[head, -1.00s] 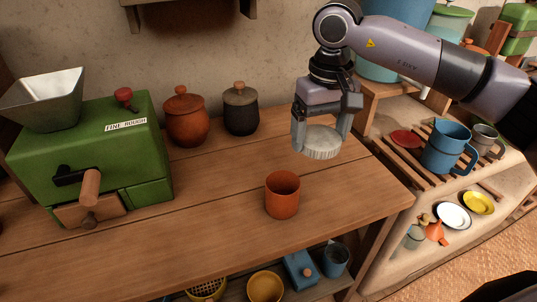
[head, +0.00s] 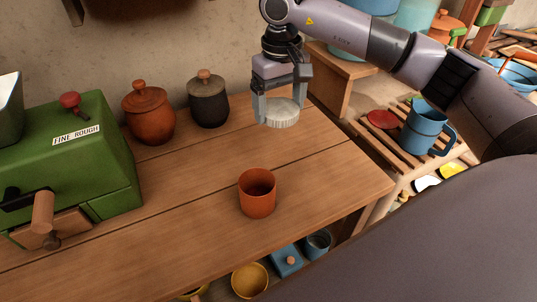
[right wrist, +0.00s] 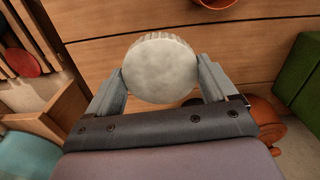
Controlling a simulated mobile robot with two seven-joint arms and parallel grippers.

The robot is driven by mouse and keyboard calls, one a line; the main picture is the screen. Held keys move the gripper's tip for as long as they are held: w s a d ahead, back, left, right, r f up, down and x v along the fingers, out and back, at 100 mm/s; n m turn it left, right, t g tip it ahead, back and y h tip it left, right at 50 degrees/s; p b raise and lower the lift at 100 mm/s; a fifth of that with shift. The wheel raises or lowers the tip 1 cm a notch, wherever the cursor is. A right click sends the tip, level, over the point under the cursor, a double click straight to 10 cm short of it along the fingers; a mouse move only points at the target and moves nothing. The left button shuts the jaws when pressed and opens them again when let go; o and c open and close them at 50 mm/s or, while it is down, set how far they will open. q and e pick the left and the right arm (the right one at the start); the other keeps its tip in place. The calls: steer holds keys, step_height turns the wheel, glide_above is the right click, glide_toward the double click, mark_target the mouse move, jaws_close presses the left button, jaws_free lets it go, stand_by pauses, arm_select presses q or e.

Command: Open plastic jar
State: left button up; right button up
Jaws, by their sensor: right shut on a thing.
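My right gripper (head: 280,108) is shut on a round, whitish lid (head: 283,117) with a ribbed edge, held flat between its fingers over the back right of the wooden table. The lid (right wrist: 160,70) shows its pale flat top in the right wrist view. I cannot tell whether it touches the table. No jar body shows under the lid. An orange-red, open-topped cup-like vessel (head: 257,202) stands upright on the table, in front of the gripper and apart from it. I cannot tell if it is the plastic jar's body. My left gripper is not in view.
A green grinder (head: 75,160) stands at the left. A lidded clay pot (head: 149,115) and a dark lidded pot (head: 209,103) stand by the wall. A slatted rack (head: 400,150) with a blue mug (head: 425,130) is at the right. The table's front middle is clear.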

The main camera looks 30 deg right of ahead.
mark_target(277, 167)
step_height(277, 167, down, 16)
steer(key=shift+r, duration=0.1)
stand_by(0.4)
steer(key=shift+f, duration=0.25)
steer(key=o, duration=1)
steer(key=shift+c, duration=0.2)
